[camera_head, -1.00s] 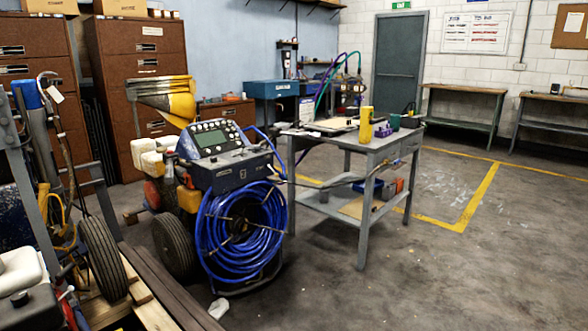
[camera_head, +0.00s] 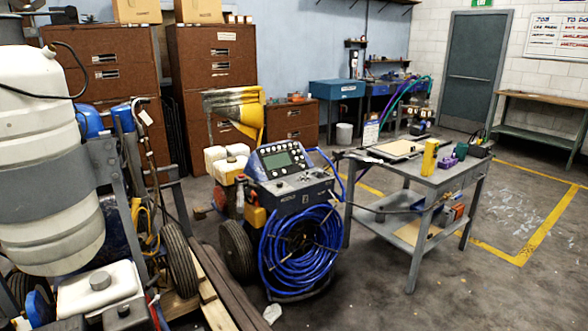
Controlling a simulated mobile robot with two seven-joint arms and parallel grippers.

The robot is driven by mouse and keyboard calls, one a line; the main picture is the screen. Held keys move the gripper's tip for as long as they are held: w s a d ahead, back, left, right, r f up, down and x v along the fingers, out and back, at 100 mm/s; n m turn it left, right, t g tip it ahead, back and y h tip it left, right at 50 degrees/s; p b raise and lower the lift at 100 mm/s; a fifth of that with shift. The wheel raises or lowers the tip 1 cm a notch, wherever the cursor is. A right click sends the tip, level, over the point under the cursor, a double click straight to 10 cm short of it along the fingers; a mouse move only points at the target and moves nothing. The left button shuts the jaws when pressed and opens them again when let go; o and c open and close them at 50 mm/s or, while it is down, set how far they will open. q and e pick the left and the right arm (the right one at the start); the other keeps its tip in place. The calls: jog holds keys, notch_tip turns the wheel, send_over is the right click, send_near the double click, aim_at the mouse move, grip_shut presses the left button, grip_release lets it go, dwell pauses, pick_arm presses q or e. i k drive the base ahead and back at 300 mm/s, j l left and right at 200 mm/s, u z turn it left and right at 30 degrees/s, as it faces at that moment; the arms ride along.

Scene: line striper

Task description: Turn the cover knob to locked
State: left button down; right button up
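A line striper machine (camera_head: 292,192) stands on the floor near the middle of the view. Another wheeled machine with a large white tank (camera_head: 45,150) stands at the left edge, partly cut off. I cannot make out which part is the cover knob or how it is set. Neither of my grippers is in view.
A grey metal table (camera_head: 420,180) with tools on it stands right of the striper. Wooden planks (camera_head: 228,290) lie on the floor between the two machines. Brown cabinets (camera_head: 222,60) line the back wall. The floor (camera_head: 480,295) at the front right is clear.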

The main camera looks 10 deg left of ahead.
aim_at(124, 310)
jog(key=i+j+u, duration=0.1)
jog(key=u, duration=1.5)
jog(key=i+l, duration=0.2)
jog(key=i+l+u, duration=0.4)
jog(key=u, duration=0.25)
jog(key=l, duration=0.1)
